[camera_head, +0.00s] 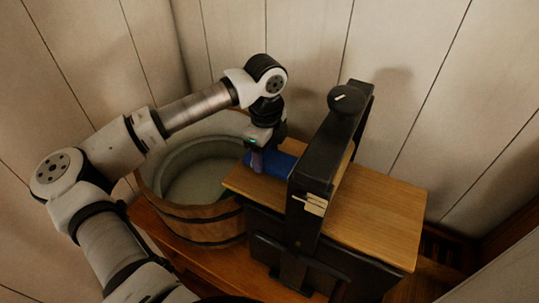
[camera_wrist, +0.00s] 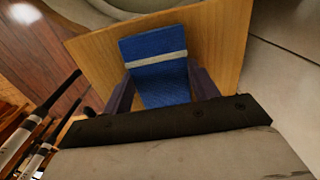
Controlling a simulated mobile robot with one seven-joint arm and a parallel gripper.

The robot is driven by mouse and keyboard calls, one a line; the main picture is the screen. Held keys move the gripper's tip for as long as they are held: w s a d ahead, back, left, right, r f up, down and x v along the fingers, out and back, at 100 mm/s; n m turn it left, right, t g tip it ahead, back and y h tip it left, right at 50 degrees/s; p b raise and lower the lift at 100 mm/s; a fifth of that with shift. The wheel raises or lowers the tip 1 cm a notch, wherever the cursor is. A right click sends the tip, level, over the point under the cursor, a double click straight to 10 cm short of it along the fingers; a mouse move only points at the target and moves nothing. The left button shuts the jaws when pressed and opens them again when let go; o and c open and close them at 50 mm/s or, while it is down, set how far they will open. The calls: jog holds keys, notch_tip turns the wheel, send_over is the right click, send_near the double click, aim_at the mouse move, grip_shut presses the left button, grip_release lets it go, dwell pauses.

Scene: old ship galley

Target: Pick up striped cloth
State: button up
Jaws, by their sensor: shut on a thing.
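The striped cloth (camera_wrist: 155,60) is blue with one pale stripe and lies on a light wooden board in the wrist view. It also shows as a blue patch in the head view (camera_head: 282,166), on the left part of the board and partly hidden by my gripper. My gripper (camera_head: 257,160) points down at the cloth from above. In the wrist view, the fingers of my gripper (camera_wrist: 164,86) stand at both sides of the cloth and are shut on it. I cannot tell whether the cloth is lifted off the board.
The wooden board (camera_head: 385,215) tops a dark box. A tall black frame (camera_head: 325,165) with a round knob stands across it, just right of the cloth. A wooden tub (camera_head: 205,228) with a grey basin is at the left. Pale plank walls close in behind.

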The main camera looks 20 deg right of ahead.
jog(key=shift+w+a+b, duration=0.15)
jog(key=shift+w+b, duration=0.05)
jog(key=shift+b, duration=0.2)
jog(key=w+a, duration=0.9)
jog(key=w, duration=0.3)
jog(key=w+a, duration=0.9)
jog(key=w, duration=0.3)
jog(key=s+d+r, duration=0.1)
jog(key=s+d, duration=0.5)
jog(key=s, duration=0.1)
jog(key=s+d+r+p, duration=0.1)
jog(key=s+d, duration=0.5)
jog(key=s, duration=0.2)
jog(key=s+d+r, duration=0.1)
jog(key=s+d, duration=0.4)
jog(key=s, duration=0.3)
jog(key=shift+s+d, duration=0.15)
jog(key=shift+d, duration=0.25)
jog(key=shift+s+f, duration=0.15)
jog(key=shift+s, duration=0.15)
jog(key=shift+s+d+f, duration=0.15)
jog(key=shift+f, duration=0.4)
jog(key=shift+s+d+f, duration=0.1)
jog(key=shift+d+f, duration=0.05)
jog(key=shift+f, duration=0.4)
jog(key=shift+f+b, duration=0.2)
jog(key=shift+b, duration=0.6)
